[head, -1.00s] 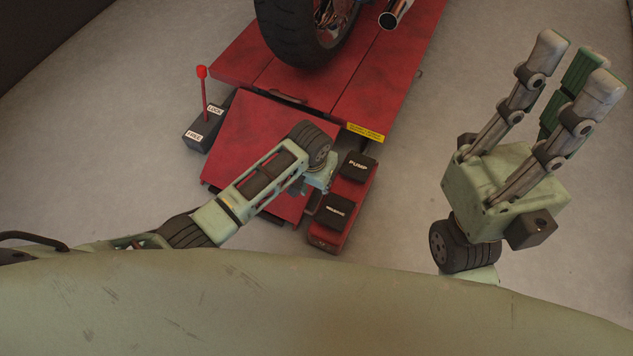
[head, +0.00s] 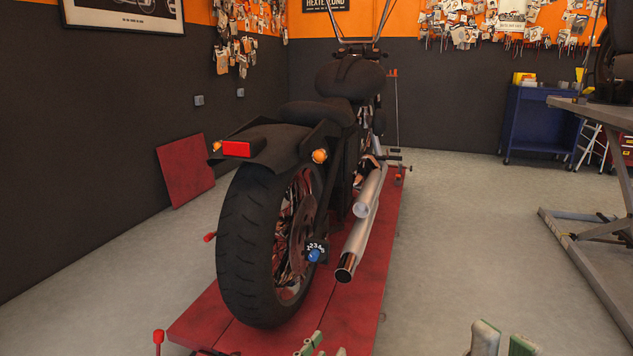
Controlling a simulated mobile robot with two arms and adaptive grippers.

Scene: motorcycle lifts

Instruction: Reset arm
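The red motorcycle lift (head: 385,245) carries a black motorcycle (head: 265,225), seen from behind with its rear wheel toward me. The lift's red-knobbed lever (head: 158,338) shows at the bottom left; its base and labels are out of view, as are the pedals. Only fingertips of my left gripper (head: 320,346) show at the bottom edge, in front of the lift's near end, so its opening is unclear. My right gripper (head: 504,344) shows spread fingertips with an empty gap at the bottom right, over the floor, clear of the lift.
A second lift (head: 590,235) stands at the right, with a blue cart (head: 540,125) behind it. A red panel (head: 186,170) leans on the left wall. The grey floor (head: 465,220) between the lifts is clear.

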